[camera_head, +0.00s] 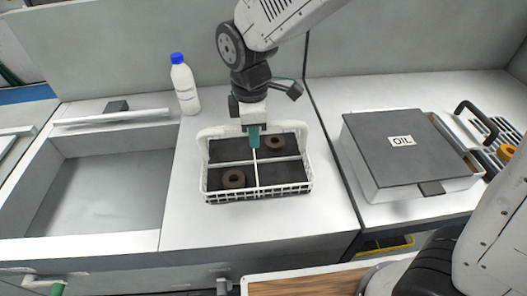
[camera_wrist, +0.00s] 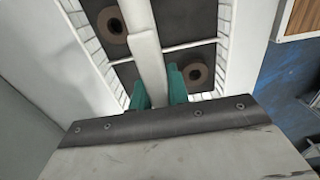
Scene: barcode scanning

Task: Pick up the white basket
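The white basket (camera_head: 207,178) stands on the white counter in the head view, with a white central bar and dividers over dark compartments. My gripper (camera_head: 254,138) is above the basket's middle, pointing down, with teal fingers. In the wrist view the fingers of my gripper (camera_wrist: 160,90) sit on either side of the white bar of the basket (camera_wrist: 144,35), close against it, and look shut on it. The fingertips are partly hidden by the gripper's body. Brown ring-shaped parts (camera_head: 233,178) lie in the compartments. The basket looks level; I cannot tell any gap beneath it.
A white bottle with a blue cap (camera_head: 185,88) stands behind the basket to the left. A sink-like recess (camera_head: 95,190) is at the left. A dark-lidded box marked OIL (camera_head: 385,150) stands on the right. The counter in front of the basket is clear.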

